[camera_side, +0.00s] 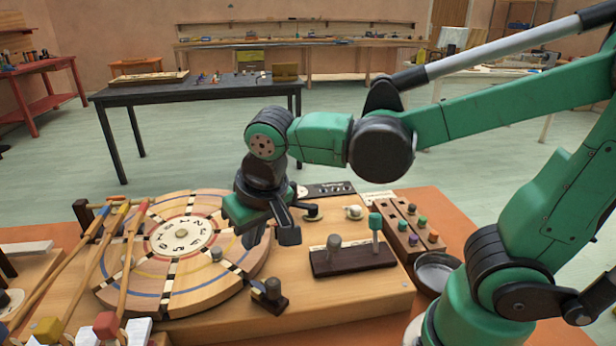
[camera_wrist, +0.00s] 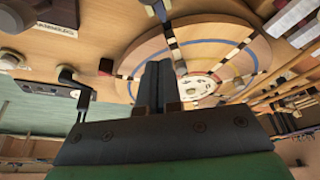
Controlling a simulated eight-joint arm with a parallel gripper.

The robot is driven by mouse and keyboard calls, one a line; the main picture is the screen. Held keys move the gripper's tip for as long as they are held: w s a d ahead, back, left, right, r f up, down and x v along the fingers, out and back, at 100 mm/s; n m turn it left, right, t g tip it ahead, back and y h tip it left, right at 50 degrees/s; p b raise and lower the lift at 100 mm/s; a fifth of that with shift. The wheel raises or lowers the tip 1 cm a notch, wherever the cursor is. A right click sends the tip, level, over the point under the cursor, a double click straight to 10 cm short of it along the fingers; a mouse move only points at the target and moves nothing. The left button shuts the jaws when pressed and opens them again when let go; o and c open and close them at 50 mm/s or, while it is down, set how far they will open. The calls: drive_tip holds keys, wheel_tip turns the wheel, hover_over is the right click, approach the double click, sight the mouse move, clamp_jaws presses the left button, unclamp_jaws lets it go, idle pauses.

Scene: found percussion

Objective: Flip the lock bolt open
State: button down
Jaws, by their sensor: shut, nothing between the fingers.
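In the side view, a small dark block with a rounded knob (camera_side: 270,291), which looks like the lock bolt, sits at the front right edge of the round wooden wheel (camera_side: 215,291). A dark fitting (camera_wrist: 160,12) at the wheel's edge in the wrist view may be the same one. I cannot tell which way the bolt is set. My gripper (camera_side: 286,236) hangs over the right part of the wheel, above and behind the bolt and apart from it. In the wrist view its dark fingers (camera_wrist: 158,68) are together and empty.
A dark base with two upright levers (camera_side: 352,262) stands right of the bolt. A small black crank (camera_side: 312,213) lies behind the gripper. A block of coloured pegs (camera_side: 412,230) and a round metal bowl (camera_side: 436,272) are further right. Long sticks (camera_side: 97,258) cross the wheel's left side.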

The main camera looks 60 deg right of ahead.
drive_tip(key=shift+v, duration=2.45)
drive_tip(key=d+f+n+t, duration=0.2)
drive_tip(key=d+f+t, duration=0.1)
drive_tip(key=d, duration=0.3)
drive_tip(key=shift+s+d+f+y, duration=0.25)
drive_tip(key=shift+f+y, duration=0.15)
drive_tip(key=shift+f, duration=0.2)
